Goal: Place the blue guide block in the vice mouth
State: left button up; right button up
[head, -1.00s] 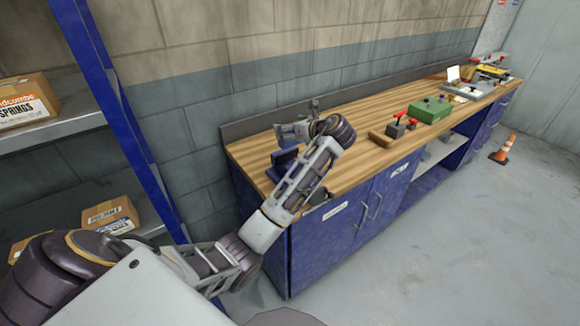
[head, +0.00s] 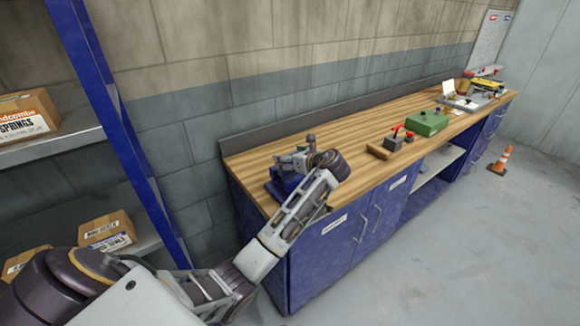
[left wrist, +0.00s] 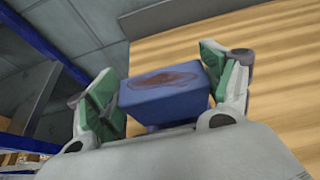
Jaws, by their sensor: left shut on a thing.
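My left gripper (left wrist: 165,92) is shut on a blue block with a brownish smudge on its top face (left wrist: 165,80). The green finger pads sit against the block's two sides. In the head view my left gripper (head: 291,160) is low over the near left end of the wooden bench. A dark blue thing (head: 283,187) shows just below it, partly hidden by my arm. I cannot tell whether this is the vice, and no vice mouth is clearly visible. My right gripper is out of view.
On the bench (head: 345,130), a red-handled dark device (head: 394,143) and a green box (head: 427,123) stand further right. More gear lies at the far end. A blue-posted shelf (head: 118,140) with cartons stands at the left. An orange cone (head: 503,160) is on the floor.

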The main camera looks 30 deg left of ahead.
pick_arm(q)
jog(key=shift+f, duration=1.8)
jog(key=o, duration=1.5)
jog(key=shift+f, duration=0.1)
jog(key=v, duration=1.2)
jog(key=shift+s+d, duration=0.1)
